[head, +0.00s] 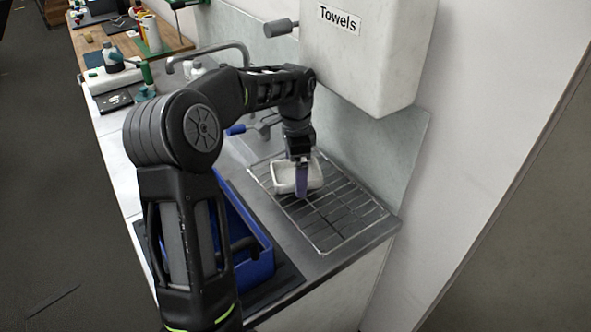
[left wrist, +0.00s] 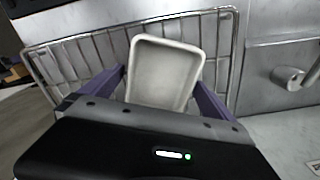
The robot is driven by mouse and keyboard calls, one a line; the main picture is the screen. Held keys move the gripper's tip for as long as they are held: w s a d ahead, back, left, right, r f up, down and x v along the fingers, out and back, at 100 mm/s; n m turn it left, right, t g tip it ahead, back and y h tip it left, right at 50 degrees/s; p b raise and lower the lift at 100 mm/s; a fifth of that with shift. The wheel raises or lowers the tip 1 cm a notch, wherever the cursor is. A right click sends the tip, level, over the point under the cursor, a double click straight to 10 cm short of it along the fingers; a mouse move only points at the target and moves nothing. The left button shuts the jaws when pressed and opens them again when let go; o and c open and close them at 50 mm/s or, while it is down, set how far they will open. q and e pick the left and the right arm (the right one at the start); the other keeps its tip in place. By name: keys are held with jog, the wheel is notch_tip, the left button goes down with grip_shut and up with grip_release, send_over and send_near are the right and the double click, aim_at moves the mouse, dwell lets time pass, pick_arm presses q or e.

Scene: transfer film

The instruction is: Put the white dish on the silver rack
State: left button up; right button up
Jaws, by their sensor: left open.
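The white dish (head: 309,175) is a small rectangular tray with raised sides. It is at the silver wire rack (head: 345,222), over its far left part. In the left wrist view the dish (left wrist: 163,72) shows between the two purple fingers, with the rack (left wrist: 223,60) behind it. My left gripper (head: 302,180) is at the dish, pointing down, with its fingers apart. In the left wrist view my left gripper (left wrist: 163,90) has a finger on either side of the dish. Whether the fingers touch it is unclear. My right gripper is not in view.
A blue bin (head: 262,262) stands on a dark mat left of the rack. A white towel dispenser (head: 370,60) hangs above the counter. A faucet (head: 215,50) is behind my arm. Bottles and tools crowd the back left. The rack's front right part is clear.

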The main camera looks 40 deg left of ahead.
pick_arm(q)
notch_tip(320, 180, up, 8)
dwell(0.6)
jog(key=shift+f, duration=0.15)
dwell(0.5)
